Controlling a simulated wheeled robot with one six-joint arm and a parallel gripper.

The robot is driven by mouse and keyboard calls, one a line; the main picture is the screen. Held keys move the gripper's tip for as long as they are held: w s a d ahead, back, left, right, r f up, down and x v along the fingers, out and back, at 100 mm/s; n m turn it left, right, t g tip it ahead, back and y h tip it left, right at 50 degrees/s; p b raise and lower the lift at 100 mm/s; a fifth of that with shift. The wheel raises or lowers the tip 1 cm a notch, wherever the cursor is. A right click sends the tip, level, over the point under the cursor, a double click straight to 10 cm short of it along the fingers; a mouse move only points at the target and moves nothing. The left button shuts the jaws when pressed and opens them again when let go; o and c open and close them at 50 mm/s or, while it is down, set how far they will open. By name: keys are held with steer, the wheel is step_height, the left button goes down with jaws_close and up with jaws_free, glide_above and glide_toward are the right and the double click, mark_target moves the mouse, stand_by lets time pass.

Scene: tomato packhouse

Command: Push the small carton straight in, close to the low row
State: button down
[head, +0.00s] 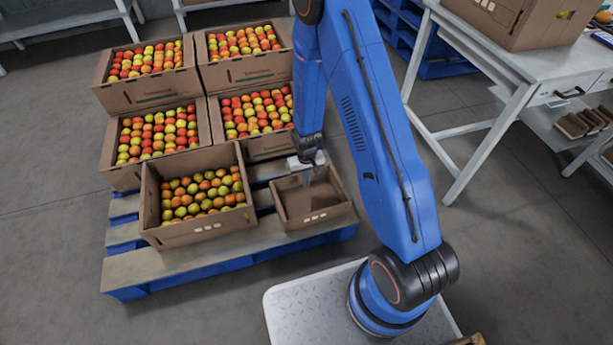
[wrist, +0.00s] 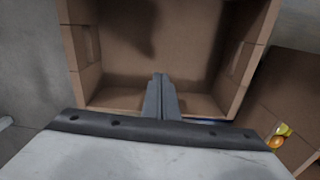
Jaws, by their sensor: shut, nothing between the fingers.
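The small brown carton (head: 312,217) stands upright, open and seemingly empty, at the front right of the pallet. It also fills the upper middle of the wrist view (wrist: 160,60). My gripper (head: 307,184) is shut and empty, pointing down at the carton's far side in the head view. In the wrist view its fingers (wrist: 160,82) overlap the carton's wall and floor; I cannot tell whether they touch. Behind the carton is a row of fruit-filled cartons, one at left (head: 122,172) and one at right (head: 270,147). Pallet slats show between the small carton and that row.
A large carton of green and orange fruit (head: 200,229) stands left of the small carton, with a narrow gap. Taller-standing full cartons (head: 150,93) are at the back. The blue-edged pallet (head: 160,266) has bare boards in front. A white table (head: 470,45) stands right.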

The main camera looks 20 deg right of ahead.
mark_target(305, 191)
step_height(305, 191, down, 3)
steer(key=shift+r, duration=0.2)
steer(key=shift+w+f, duration=0.15)
steer(key=shift+w, duration=1.85)
steer(key=shift+w, duration=0.1)
steer(key=w, duration=1.8)
